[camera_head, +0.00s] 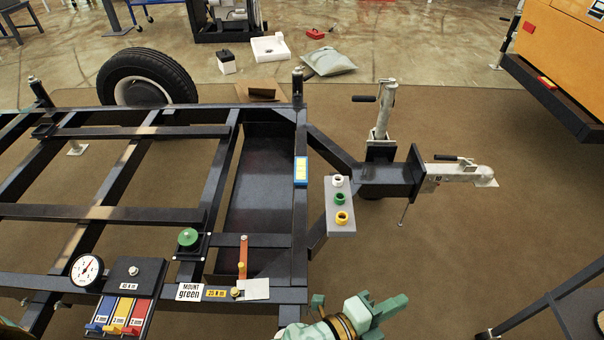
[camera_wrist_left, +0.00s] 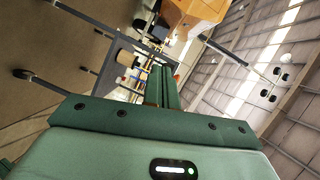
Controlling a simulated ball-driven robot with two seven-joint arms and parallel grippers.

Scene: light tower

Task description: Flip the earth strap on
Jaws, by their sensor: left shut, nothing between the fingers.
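An orange-red strip (camera_head: 243,252), which looks like the earth strap, stands across the opening near the front rail of the black trailer frame (camera_head: 90,213). A yellow fitting (camera_head: 241,268) is at its lower end, and a brass-coloured stud (camera_head: 235,292) sits just below, beside a yellow label. I cannot tell whether the strip touches the stud. My left gripper (camera_head: 378,308) is right of the strip, past the frame's front right corner and apart from it. It is shut and empty; its green fingers also show in the left wrist view (camera_wrist_left: 167,88). My right gripper is not in view.
A green knob (camera_head: 188,238), a gauge (camera_head: 87,270) and a panel of blue, yellow and red switches (camera_head: 121,312) sit left of the strip. A grey block with coloured rings (camera_head: 340,208) and the hitch (camera_head: 460,175) are behind the gripper.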

